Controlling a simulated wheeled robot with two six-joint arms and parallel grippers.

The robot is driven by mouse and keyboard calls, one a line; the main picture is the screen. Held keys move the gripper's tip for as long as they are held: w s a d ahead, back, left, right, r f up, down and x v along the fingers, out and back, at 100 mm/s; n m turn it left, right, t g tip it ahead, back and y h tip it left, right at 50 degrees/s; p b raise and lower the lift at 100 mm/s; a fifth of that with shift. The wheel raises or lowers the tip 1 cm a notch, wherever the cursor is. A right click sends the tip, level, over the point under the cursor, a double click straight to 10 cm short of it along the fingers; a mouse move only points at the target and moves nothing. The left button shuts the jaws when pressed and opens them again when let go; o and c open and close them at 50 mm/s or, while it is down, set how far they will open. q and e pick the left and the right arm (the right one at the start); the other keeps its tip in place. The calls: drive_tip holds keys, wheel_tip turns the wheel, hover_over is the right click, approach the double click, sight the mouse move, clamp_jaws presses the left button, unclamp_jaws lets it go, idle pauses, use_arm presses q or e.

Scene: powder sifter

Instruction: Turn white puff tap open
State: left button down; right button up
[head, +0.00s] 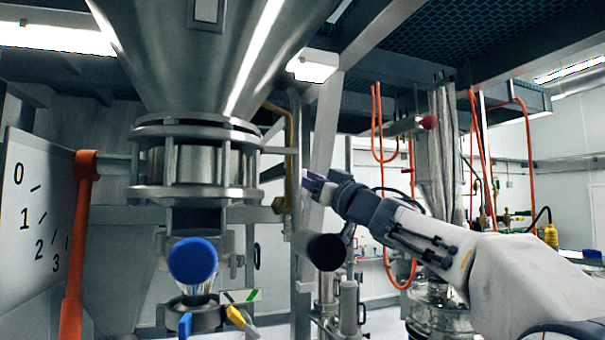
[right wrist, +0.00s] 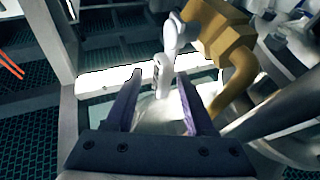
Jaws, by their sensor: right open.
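The white tap lever (right wrist: 163,62) hangs from a brass valve body (right wrist: 222,45) in the right wrist view. My right gripper (right wrist: 160,80) is open, with its dark purple-edged fingers on either side of the lever's lower end in the picture. I cannot tell whether a finger touches it. In the head view my right gripper (head: 312,184) reaches left, close to the brass pipe (head: 290,150) beside the steel hopper. The white lever cannot be made out in the head view. My left gripper is not in view.
The steel hopper (head: 200,60) fills the upper left, with a blue round knob (head: 192,260) below it. An orange lever (head: 76,240) stands by a numbered dial panel (head: 35,215). Orange hoses (head: 475,130) hang at the right. A grey post (head: 318,150) stands by the gripper.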

clamp_jaws()
idle(1.3)
